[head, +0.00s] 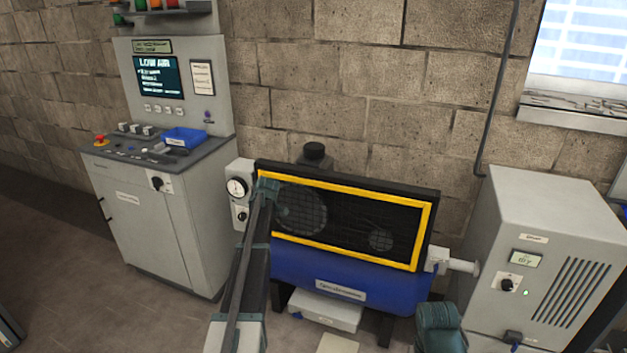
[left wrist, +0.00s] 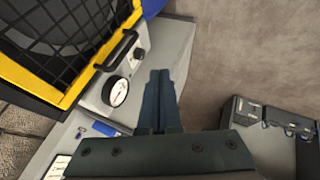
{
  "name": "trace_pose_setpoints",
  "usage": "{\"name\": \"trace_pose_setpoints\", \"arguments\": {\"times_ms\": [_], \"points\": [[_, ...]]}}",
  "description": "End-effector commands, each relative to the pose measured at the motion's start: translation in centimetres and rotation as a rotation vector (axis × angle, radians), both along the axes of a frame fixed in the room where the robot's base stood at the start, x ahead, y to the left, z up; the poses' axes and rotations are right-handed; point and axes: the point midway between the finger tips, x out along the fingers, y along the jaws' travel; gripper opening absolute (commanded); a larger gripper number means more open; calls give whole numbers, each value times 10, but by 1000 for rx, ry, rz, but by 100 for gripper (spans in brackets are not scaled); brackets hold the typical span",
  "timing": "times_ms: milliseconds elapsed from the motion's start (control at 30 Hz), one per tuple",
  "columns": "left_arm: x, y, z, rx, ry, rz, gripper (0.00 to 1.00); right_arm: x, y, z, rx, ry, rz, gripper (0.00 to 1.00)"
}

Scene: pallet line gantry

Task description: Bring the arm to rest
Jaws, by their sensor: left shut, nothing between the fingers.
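My left gripper (left wrist: 159,74) is shut and empty in the left wrist view, its two dark fingers side by side. Past the fingertips in that view, a round gauge (left wrist: 117,91) sits on a grey box with a knob. In the head view my left arm rises from the bottom to the left edge of the yellow-framed guard; I cannot make out its fingers there. The gauge (head: 237,187) shows just left of the arm. A teal part of my other arm shows at the bottom right; its gripper is out of view.
The guard (head: 428,235) fronts a blue machine (head: 395,295). A grey control cabinet (head: 135,215) with a "LOW AIR" screen (head: 158,77) and a blue tray (head: 185,137) stands left. A grey vented cabinet (head: 540,215) stands right.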

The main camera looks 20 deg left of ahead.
Motion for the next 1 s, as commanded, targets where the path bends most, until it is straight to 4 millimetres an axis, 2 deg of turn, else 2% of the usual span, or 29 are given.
{"name": "trace_pose_setpoints", "arguments": {"times_ms": [133, 233, 267, 367, 400, 467, 600, 667, 700, 800, 900, 1000], "points": [[-1, -4, 0, 0, 5, -8, 0, 0, 0, 0, 0, 0, 0, 50], [-6, -32, -2, 1, 41, -64, 0, 0, 0, 2, 0, 0, 0, 50], [-8, -47, -2, 1, 58, -95, 0, 0, 0, 2, 0, 0, 0, 50], [-22, -109, -6, 4, 144, -239, 0, 0, 0, 5, 0, 0, 0, 50], [-31, -138, -7, 7, 186, -311, 0, 0, 0, 6, 0, 0, 0, 50], [-45, -180, -10, 11, 248, -423, 0, 0, 0, 8, 0, 0, 0, 50], [-88, -274, -14, 23, 391, -695, 0, 0, 0, 12, 0, 0, 0, 50], [-110, -311, -16, 30, 452, -819, 0, 0, 0, 14, 0, 0, 0, 50], [-127, -335, -17, 34, 491, -905, 0, 0, 0, 15, 0, 0, 0, 50], [-174, -391, -18, 50, 591, -1128, 0, 0, 0, 19, 0, 0, 0, 50], [-224, -438, -18, 65, 683, -1354, 0, 0, 0, 22, 0, 0, 0, 50], [-272, -472, -18, 81, 764, -1561, 0, 0, 0, 24, 0, 0, 0, 50]]}}
